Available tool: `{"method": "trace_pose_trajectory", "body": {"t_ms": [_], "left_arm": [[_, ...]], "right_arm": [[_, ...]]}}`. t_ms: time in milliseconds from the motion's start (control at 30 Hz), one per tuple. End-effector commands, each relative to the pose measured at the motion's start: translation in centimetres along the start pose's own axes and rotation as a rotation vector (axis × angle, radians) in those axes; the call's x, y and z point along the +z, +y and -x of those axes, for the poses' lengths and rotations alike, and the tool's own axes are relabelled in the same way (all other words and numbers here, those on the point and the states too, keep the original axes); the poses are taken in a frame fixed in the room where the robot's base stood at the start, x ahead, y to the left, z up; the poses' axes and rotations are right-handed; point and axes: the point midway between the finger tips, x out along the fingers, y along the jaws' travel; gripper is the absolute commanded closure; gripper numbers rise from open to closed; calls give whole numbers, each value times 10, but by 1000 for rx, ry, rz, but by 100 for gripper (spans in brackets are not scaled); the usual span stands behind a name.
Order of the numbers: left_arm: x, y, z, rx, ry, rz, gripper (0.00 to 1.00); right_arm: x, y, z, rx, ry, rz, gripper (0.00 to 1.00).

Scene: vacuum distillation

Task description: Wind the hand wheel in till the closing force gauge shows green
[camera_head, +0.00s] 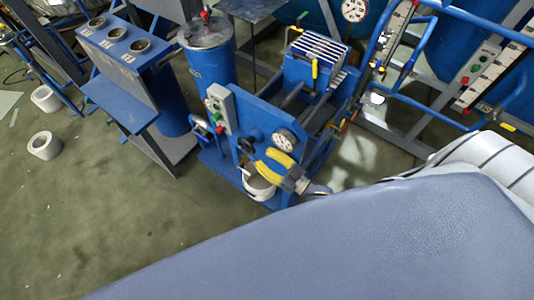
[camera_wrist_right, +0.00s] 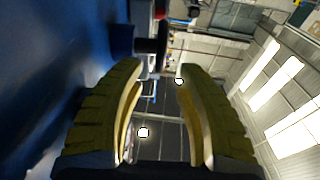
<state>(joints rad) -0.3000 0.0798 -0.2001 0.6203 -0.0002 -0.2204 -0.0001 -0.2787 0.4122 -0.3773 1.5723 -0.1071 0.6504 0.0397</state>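The blue press frame (camera_head: 262,122) stands in the middle of the head view. A round white gauge (camera_head: 285,140) sits on its front plate; its needle and any green zone are too small to read. A dark round part, likely the hand wheel or its hub (camera_head: 246,145), shows left of the gauge, partly hidden. My right gripper (camera_head: 262,158) has yellow fingers, spread and empty, just in front of and below this part. In the right wrist view the open fingers (camera_wrist_right: 160,72) frame a gap, with a black handle-like part (camera_wrist_right: 149,46) beyond the tips. My left gripper is not in view.
A white bucket (camera_head: 259,187) stands below my right gripper. A grey control box (camera_head: 221,108) with green and red buttons is left of the plate. A blue cylinder vessel (camera_head: 208,60) and a rack with round holes (camera_head: 117,50) stand further left. Floor at left is mostly free.

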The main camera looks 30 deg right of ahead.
Motion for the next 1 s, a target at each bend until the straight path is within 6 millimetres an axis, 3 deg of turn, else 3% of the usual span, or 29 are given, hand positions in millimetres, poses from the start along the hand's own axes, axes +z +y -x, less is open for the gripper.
{"method": "trace_pose_trajectory", "body": {"t_ms": [333,433,600,733,1000], "left_arm": [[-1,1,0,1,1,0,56],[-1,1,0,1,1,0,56],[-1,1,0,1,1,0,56],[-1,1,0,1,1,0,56],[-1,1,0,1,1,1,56]], "right_arm": [[3,-1,4,0,-8,-2,66],[6,-2,25,-8,-36,-3,66],[-11,-2,55,-12,-96,-10,66],[-22,-1,52,-7,-122,-8,66],[-17,0,28,0,-138,0,66]]}}
